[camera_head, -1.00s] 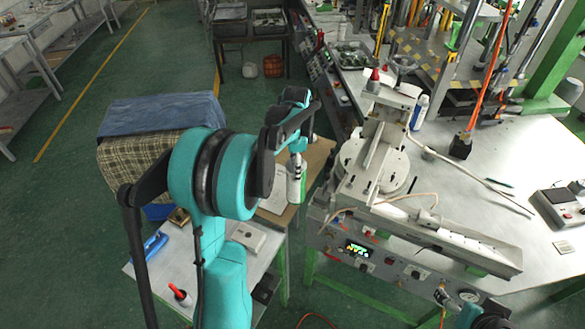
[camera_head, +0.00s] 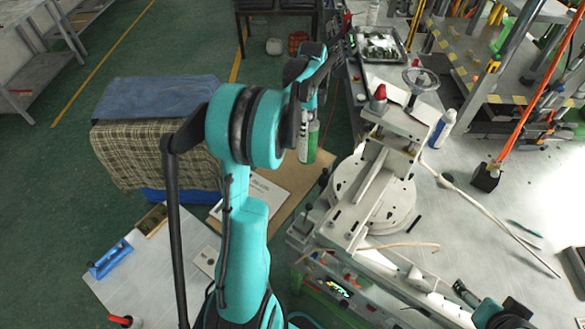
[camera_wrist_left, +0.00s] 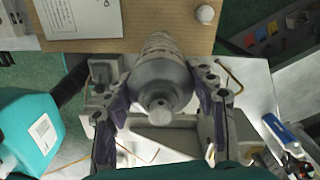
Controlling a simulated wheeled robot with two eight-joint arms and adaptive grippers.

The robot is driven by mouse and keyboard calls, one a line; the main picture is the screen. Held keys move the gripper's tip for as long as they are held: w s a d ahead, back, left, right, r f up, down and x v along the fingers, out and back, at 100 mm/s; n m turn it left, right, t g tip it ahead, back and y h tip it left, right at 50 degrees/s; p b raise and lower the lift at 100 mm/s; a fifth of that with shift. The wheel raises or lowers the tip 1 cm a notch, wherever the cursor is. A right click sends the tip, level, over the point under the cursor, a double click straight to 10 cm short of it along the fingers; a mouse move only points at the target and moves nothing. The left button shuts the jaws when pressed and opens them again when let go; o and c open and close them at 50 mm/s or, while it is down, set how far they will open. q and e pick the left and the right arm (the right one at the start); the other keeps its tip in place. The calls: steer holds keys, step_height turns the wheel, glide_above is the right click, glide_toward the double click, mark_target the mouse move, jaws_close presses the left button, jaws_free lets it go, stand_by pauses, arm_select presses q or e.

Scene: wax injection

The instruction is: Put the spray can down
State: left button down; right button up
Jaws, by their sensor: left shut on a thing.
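The spray can (camera_head: 308,140), white and green, hangs upright below my left gripper (camera_head: 312,102) in the head view. In the left wrist view, the grey rounded end of the can (camera_wrist_left: 160,82) sits between the two fingers of my left gripper (camera_wrist_left: 163,108), which is shut on it. The can is in front of the brown board (camera_head: 287,212) in the head view; the gap below it cannot be judged. Part of my right arm shows at the lower right, but its fingers are not clear.
The white wax machine (camera_head: 375,190) stands right of the can. A white and blue bottle (camera_head: 442,130) is behind it. A white paper (camera_head: 258,198) lies on the brown board. A pale table (camera_head: 150,275) and a cloth-covered block (camera_head: 150,150) are at left.

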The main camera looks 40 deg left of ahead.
arm_select(q)
steer(key=w+a+f, duration=0.5)
steer(key=a+f, duration=0.5)
steer(key=shift+f+p, duration=0.2)
steer(key=shift+p, duration=0.25)
arm_select(e)
steer(key=shift+v, duration=0.8)
steer(key=shift+s+f, duration=0.1)
arm_select(q)
steer(key=shift+d+f, duration=0.1)
steer(key=shift+f, duration=0.1)
steer(key=c, duration=0.6)
jaws_free()
arm_select(e)
steer(key=shift+f, duration=0.1)
arm_select(q)
steer(key=shift+o, duration=0.2)
steer(key=shift+r, duration=0.1)
